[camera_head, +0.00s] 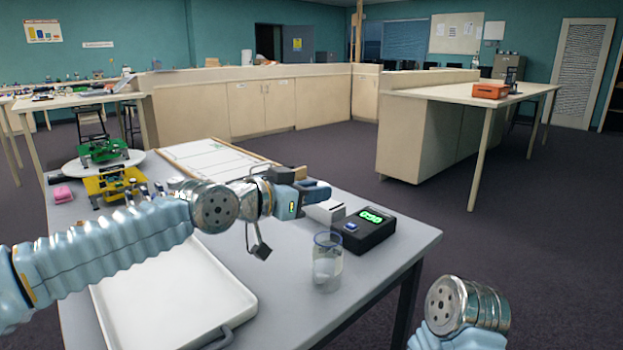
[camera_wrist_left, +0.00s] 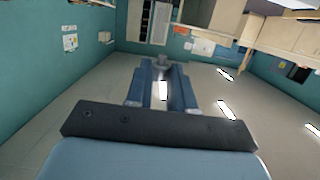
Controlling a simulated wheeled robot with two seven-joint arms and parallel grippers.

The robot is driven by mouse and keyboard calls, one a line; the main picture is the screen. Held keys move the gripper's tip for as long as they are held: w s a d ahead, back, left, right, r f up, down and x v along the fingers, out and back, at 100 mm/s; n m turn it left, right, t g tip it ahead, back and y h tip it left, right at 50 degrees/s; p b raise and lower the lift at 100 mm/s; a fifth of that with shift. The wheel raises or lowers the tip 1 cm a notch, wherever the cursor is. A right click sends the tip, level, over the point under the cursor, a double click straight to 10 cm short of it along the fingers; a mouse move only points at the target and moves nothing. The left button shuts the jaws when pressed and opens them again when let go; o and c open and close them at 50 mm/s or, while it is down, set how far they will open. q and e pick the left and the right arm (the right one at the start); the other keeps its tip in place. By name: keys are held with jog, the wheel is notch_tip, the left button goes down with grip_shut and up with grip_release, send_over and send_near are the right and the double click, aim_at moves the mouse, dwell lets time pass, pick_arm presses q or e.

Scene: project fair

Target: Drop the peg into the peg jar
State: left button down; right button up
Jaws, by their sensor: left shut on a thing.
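The peg jar (camera_head: 327,262) is a clear glass standing near the right edge of the grey table, with something pale in its lower part. My left gripper (camera_head: 316,191) is above the table, up and slightly left of the jar in the head view, its fingers pointing right. In the left wrist view the gripper (camera_wrist_left: 161,72) is shut on a small grey piece (camera_wrist_left: 164,59) at the fingertips, which I take as the peg. The peg cannot be made out in the head view. My right arm shows at the lower right, but its gripper is out of view.
A black box with a green display (camera_head: 364,229) and a small white box (camera_head: 325,211) stand just behind the jar. A white tray (camera_head: 228,283) lies to the left. Green and yellow models (camera_head: 113,183) stand at the far left. The table (camera_head: 290,304) is bare before the jar.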

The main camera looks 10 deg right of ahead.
pick_arm(q)
jog(key=shift+f+b, duration=0.65)
jog(key=shift+f, duration=0.65)
jog(key=c, duration=0.9)
grip_release()
jog(key=shift+a, duration=0.15)
jog(key=b+v, duration=0.3)
jog(key=v, duration=1)
jog(key=shift+s+a, duration=0.2)
jog(key=shift+a, duration=0.05)
jog(key=shift+r, duration=0.1)
